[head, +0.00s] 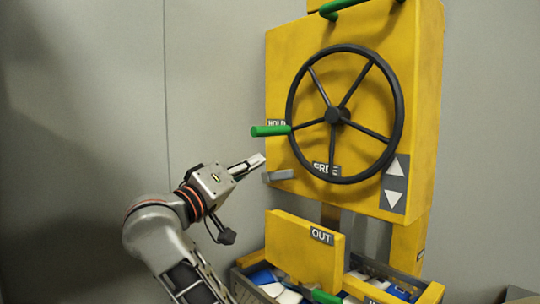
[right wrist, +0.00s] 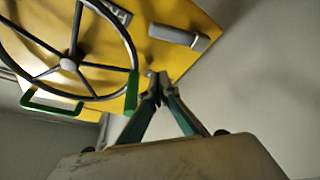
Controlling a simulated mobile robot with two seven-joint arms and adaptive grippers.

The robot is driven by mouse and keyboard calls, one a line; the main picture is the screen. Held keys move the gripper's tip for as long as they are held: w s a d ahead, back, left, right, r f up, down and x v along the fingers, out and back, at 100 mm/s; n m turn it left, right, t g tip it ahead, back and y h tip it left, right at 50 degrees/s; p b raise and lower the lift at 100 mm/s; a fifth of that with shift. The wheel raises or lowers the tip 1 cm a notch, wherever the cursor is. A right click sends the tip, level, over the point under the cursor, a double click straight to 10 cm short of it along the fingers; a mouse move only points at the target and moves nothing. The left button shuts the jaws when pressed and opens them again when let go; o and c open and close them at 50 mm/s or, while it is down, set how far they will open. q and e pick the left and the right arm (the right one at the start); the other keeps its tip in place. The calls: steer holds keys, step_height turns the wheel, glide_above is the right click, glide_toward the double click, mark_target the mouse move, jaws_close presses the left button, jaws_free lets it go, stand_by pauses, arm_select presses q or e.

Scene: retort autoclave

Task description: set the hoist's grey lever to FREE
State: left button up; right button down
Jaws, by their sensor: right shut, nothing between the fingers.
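The grey lever (head: 278,175) is a short bar near the lower left edge of the yellow hoist box (head: 425,110). It lies nearly level, below the HOLD label (head: 277,123) and left of the FREE label (head: 326,169). The lever also shows in the right wrist view (right wrist: 178,37). My right gripper (head: 262,159) is shut and empty, just above and left of the lever's outer end. In the right wrist view its fingertips (right wrist: 158,78) appear apart from the lever. My left gripper is not in view.
A black handwheel (head: 334,115) covers much of the box's face. Its green handle (head: 270,130) sticks out left, close above my right gripper. Below, a yellow OUT panel (head: 290,245) stands by a dark crate (head: 244,284) of blue and white items. Left of the box is bare wall.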

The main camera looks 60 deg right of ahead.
steer(key=v, duration=0.3)
steer(key=shift+w+a+f, duration=0.25)
steer(key=shift+f, duration=0.05)
stand_by(0.3)
